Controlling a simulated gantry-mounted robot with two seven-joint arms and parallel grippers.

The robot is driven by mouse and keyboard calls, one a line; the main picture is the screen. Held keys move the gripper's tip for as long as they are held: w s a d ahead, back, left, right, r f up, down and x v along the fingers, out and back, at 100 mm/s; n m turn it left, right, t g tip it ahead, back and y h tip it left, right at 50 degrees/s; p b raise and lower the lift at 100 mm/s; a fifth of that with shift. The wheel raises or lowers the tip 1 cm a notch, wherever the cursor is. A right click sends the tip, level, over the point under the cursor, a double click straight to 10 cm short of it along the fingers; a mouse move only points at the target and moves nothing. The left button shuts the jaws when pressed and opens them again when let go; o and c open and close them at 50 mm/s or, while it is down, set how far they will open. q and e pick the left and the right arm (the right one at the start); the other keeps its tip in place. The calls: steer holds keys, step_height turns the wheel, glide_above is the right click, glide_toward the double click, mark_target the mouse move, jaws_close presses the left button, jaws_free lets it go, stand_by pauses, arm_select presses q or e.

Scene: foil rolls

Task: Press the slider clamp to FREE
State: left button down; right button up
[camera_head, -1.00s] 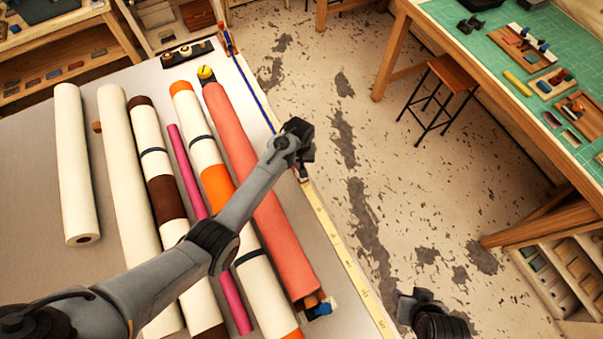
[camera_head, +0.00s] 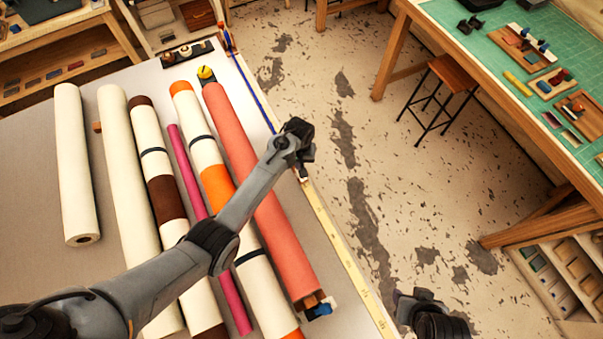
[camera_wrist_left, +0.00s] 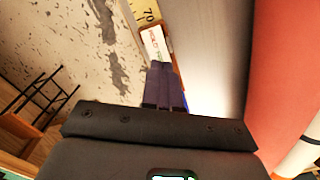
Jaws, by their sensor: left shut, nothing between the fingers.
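My left gripper (camera_head: 303,165) reaches over the rolls to the table's right edge, fingers down, shut and empty. In the left wrist view its closed fingertips (camera_wrist_left: 161,70) are at the near end of the slider clamp (camera_wrist_left: 156,43). The clamp is a small white block with red and green lettering, in an orange-brown surround, on the edge rule (camera_wrist_left: 148,12). The fingertips overlap the clamp's lower end; I cannot tell whether they touch it. In the head view the gripper largely hides the clamp. My right gripper (camera_head: 418,298) is dark, over the floor at the bottom, its fingers unclear.
A coral roll (camera_head: 262,190) lies just left of the clamp, with cream, brown, orange and magenta rolls beyond it. A blue strip (camera_head: 250,90) runs along the far table edge, and a yellow rule (camera_head: 345,250) along the near edge. Right of the edge is open floor.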

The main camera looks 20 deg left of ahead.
arm_select(q)
steer(key=shift+f+b, duration=0.9)
steer(key=shift+f, duration=0.45)
stand_by(1.0)
steer(key=shift+r, duration=0.1)
step_height(320, 180, up, 3)
steer(key=p, duration=0.3)
steer(key=shift+f, duration=0.2)
step_height(320, 180, up, 4)
steer(key=p, duration=0.4)
steer(key=shift+r+p, duration=0.15)
steer(key=shift+p, duration=0.25)
